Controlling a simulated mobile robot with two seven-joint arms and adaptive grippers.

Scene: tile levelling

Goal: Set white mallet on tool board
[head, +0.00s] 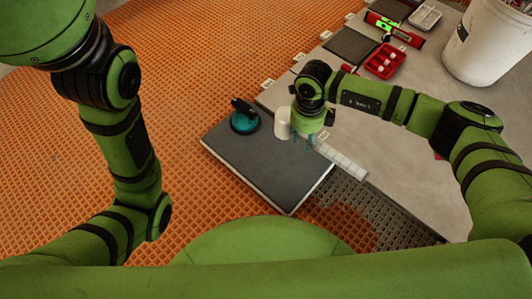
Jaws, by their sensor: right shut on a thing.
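The white mallet has a pale head (283,124) and a light, banded handle (342,162). My right gripper (305,141) is shut on the mallet, pointing down, with the head to its left and the handle running out to the lower right. The mallet is over the far right side of a dark grey flat board (262,172), which looks like the tool board. I cannot tell whether the mallet touches the board. My left arm is at the left, and its gripper is out of view.
A teal suction-cup tool (244,121) stands at the board's far corner. Orange grid matting (200,60) covers the floor. On the grey tiles (420,95) at right are a red tray (385,62), a red level (394,29) and a white bucket (486,45). The board's near left is clear.

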